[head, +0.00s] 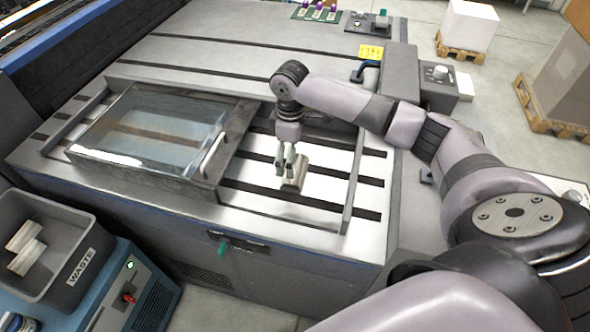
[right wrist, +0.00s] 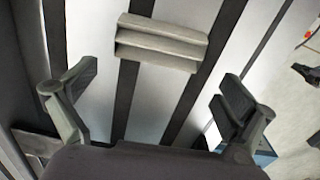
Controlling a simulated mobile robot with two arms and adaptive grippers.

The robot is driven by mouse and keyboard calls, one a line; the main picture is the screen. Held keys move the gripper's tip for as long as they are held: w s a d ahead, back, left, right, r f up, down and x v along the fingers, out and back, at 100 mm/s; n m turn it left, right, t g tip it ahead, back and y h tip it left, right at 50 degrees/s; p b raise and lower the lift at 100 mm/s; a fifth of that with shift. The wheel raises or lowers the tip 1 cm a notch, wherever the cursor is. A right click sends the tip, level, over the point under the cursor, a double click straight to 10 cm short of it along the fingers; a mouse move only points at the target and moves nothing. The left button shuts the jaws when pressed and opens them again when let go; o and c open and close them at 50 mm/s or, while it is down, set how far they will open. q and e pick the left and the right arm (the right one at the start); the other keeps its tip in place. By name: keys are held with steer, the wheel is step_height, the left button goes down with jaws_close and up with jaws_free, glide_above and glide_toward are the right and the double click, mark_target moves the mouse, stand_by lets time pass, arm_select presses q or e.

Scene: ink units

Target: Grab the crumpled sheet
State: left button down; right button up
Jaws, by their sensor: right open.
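The crumpled sheet (head: 295,174) is a small off-white folded piece standing on the striped bed of the machine. In the right wrist view the sheet (right wrist: 160,43) shows as a pleated block lying across the dark slots, ahead of the fingers. My right gripper (head: 286,166) is above the bed, pointing down, right beside the sheet in the head view. Its two fingers (right wrist: 158,105) are spread wide with nothing between them, and the sheet lies beyond the fingertips. My left gripper is not in view.
A clear sliding cover with a handle (head: 213,155) sits left of the sheet. A raised rail (head: 353,182) stands to the right. A grey waste bin (head: 75,222) at lower left holds crumpled pieces (head: 25,247). The bed around the sheet is clear.

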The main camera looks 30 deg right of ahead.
steer(key=shift+s+d+f+p, duration=0.15)
steer(key=shift+f+p, duration=0.1)
steer(key=shift+f, duration=1.2)
steer(key=shift+d+f+p, duration=0.1)
steer(key=shift+f+p, duration=0.1)
steer(key=shift+f, duration=1.2)
steer(key=shift+c, duration=0.5)
steer(key=c, duration=0.6)
